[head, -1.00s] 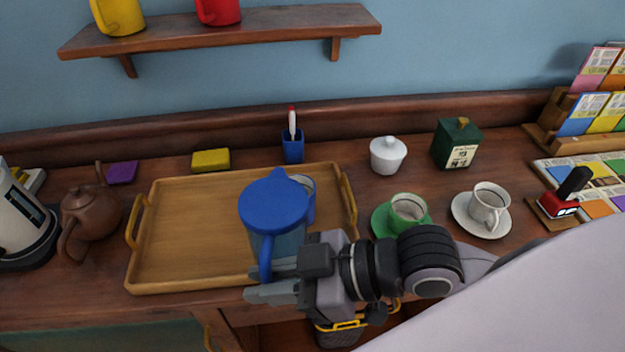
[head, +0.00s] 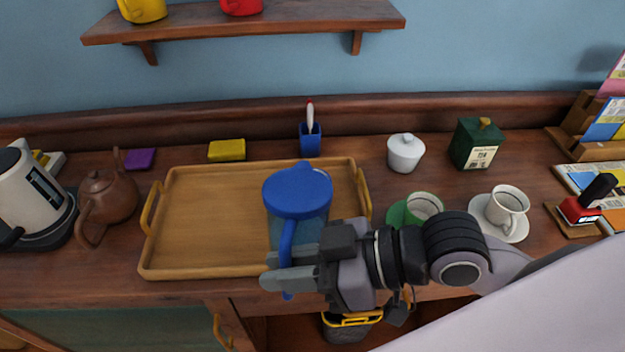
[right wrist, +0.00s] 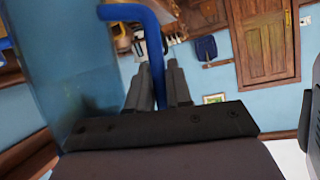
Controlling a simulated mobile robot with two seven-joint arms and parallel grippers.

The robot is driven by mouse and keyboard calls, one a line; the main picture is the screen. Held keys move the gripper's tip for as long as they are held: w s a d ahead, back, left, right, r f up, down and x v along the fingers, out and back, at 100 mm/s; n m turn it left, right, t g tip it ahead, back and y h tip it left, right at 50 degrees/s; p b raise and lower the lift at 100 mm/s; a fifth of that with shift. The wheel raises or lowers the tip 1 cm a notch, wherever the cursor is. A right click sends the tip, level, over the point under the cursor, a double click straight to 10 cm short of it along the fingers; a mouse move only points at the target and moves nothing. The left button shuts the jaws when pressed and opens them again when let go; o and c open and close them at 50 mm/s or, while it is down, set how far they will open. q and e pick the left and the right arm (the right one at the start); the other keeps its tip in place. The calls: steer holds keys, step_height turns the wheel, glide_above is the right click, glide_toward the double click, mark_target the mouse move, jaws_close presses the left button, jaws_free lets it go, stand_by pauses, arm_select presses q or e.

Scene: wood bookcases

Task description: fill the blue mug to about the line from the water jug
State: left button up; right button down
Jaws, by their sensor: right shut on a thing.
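The water jug has a blue lid (head: 298,193), a see-through bluish body (head: 283,232) and a blue handle (head: 287,243). It is over the right part of the wooden tray (head: 205,220); I cannot tell whether its base touches the tray. My right gripper (head: 285,270) is shut on the jug's handle, which also shows between the fingers in the right wrist view (right wrist: 157,70), with the jug body (right wrist: 65,60) at the left. The blue mug is not visible now; the jug appears to hide it. My left gripper is not in view.
A brown teapot (head: 108,196) and a kettle (head: 32,200) stand left of the tray. A green cup (head: 424,205), a white cup (head: 507,207) and a white lidded pot (head: 405,152) stand right. A blue pen holder (head: 310,140) is behind. The tray's left part is clear.

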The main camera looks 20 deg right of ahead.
mark_target(295, 227)
steer(key=shift+w+d+r+m+g+y+b, duration=0.3)
steer(key=shift+w+r+m+b, duration=0.35)
steer(key=shift+b, duration=0.6)
steer(key=shift+w+d+r+m+g+y+b, duration=0.3)
steer(key=shift+w+r+m+b, duration=0.35)
steer(key=shift+b, duration=0.55)
steer(key=shift+w+d+r, duration=0.25)
steer(key=shift+w+r, duration=0.05)
steer(key=shift+r, duration=0.15)
steer(key=shift+w+d+r+m+g+y, duration=0.25)
steer(key=shift+w+d+m+g, duration=0.2)
steer(key=shift+w+m, duration=0.25)
steer(key=shift+f, duration=0.15)
steer(key=shift+w+d+f+m+g+y+b, duration=0.25)
steer(key=shift+w+f+m+b, duration=0.2)
steer(key=shift+f+m+b, duration=0.15)
steer(key=shift+w+d+f+m+g+y, duration=0.15)
steer(key=shift+w+d+m+g+y, duration=0.1)
steer(key=shift+w+m+g+y, duration=0.35)
steer(key=shift+w+d+r+m+p, duration=0.2)
steer(key=shift+r+m+p, duration=0.1)
steer(key=shift+r, duration=0.1)
steer(key=shift+w+d+r+m+p, duration=0.1)
steer(key=shift+w+r+m+p, duration=0.1)
steer(key=shift+r+m, duration=0.15)
stand_by(2.3)
